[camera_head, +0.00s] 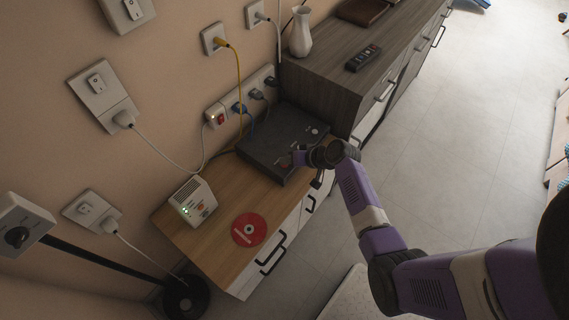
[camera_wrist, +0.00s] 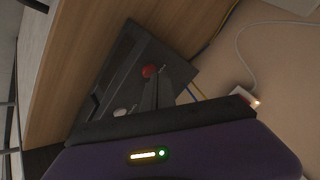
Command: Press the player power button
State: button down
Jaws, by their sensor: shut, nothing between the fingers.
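The player (camera_head: 272,132) is a flat dark box on the wooden top of the low cabinet, near the wall. In the wrist view the player (camera_wrist: 122,62) shows a round red button (camera_wrist: 149,71) and a pale round button (camera_wrist: 120,113) on its top. My gripper (camera_head: 298,156) is over the player's front edge in the head view, shut and empty. In the wrist view the dark fingers of my gripper (camera_wrist: 158,82) end close to the red button. I cannot tell whether they touch it.
A white box with green lights (camera_head: 193,201) and a red disc (camera_head: 249,230) lie left of the player on the wooden top (camera_head: 222,203). A taller grey cabinet (camera_head: 322,91) with a remote (camera_head: 363,58) and a vase (camera_head: 300,33) stands behind. A power strip (camera_head: 238,99) and cables run along the wall.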

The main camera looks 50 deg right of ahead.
aim_at(287, 166)
jog(key=shift+r, duration=0.35)
notch_tip(287, 166, up, 6)
jog(key=p, duration=0.5)
dwell(1.4)
